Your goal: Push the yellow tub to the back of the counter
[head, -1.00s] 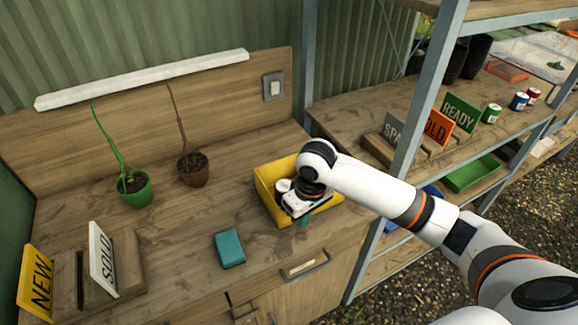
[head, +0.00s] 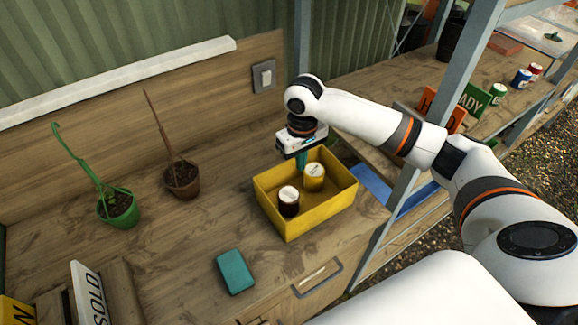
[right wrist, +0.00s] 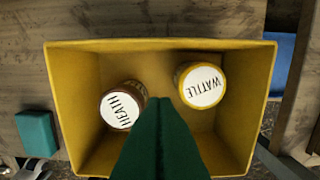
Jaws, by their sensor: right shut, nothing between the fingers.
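The yellow tub (head: 325,209) stands upright at the right end of the wooden counter, with bare counter behind it. It holds a dark jar (head: 289,203) labelled HEATH and a yellow jar (head: 315,180) labelled WATTLE, both white-lidded. The tub's rim also shows in the right wrist view (right wrist: 75,46). My right gripper (head: 302,168) is shut and empty, its teal fingers pointing down over the tub. In the right wrist view the fingers (right wrist: 160,110) overlap the tub's inside between the jars; their exact height is unclear. My left gripper is out of view.
A teal block (head: 235,271) lies left of the tub. A switch (head: 263,76) is on the backboard (head: 215,95). A shelf post (head: 415,150) rises to the right.

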